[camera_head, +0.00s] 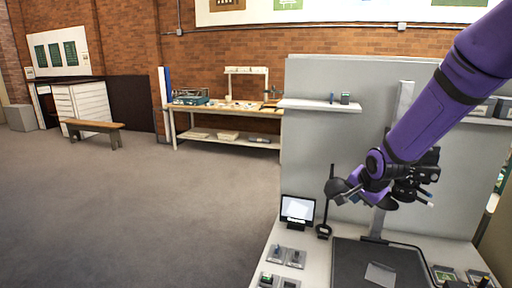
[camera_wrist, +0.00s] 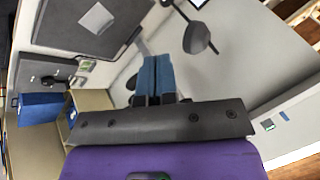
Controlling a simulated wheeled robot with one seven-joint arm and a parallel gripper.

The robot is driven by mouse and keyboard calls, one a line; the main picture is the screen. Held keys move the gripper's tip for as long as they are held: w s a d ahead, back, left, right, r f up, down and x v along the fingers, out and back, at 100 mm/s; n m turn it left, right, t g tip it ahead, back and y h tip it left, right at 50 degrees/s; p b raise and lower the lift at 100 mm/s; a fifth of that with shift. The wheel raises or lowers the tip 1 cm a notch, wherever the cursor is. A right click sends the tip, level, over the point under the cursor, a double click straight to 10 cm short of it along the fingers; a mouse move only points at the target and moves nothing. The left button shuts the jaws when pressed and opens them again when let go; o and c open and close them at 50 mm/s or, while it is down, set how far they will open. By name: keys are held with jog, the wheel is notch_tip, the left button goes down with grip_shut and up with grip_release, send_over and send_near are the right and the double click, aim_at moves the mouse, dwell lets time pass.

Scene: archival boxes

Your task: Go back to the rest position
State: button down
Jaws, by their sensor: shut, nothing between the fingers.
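My gripper (camera_head: 428,196) hangs in the air at the end of my purple arm, above the desk (camera_head: 262,262) and in front of the grey panel (camera_head: 325,150). In the wrist view its two blue fingers (camera_wrist: 156,78) are together with nothing between them. A dark mat (camera_head: 345,262) lies on the desk below, with a pale sheet (camera_head: 380,274) on it. The mat (camera_wrist: 62,30) and the sheet (camera_wrist: 97,18) also show in the wrist view.
A black lamp (camera_head: 328,200) and a small lit screen (camera_head: 298,209) stand at the desk's left. A wall shelf (camera_head: 318,105) juts from the panel. Several small items lie beside the mat. A blue box (camera_wrist: 40,108) shows in the wrist view. Open floor (camera_head: 150,215) lies left.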

jog(key=s+r+n, duration=0.3)
jog(key=s+r, duration=0.3)
jog(key=s, duration=0.5)
jog(key=s+d+r+n+g, duration=0.1)
jog(key=s+r+n, duration=0.2)
jog(key=s+r, duration=0.3)
jog(key=s+r+n, duration=0.4)
jog(key=s+r, duration=0.2)
jog(key=s, duration=1)
jog(key=shift+d+r, duration=0.25)
jog(key=shift+r, duration=0.15)
jog(key=shift+w, duration=0.1)
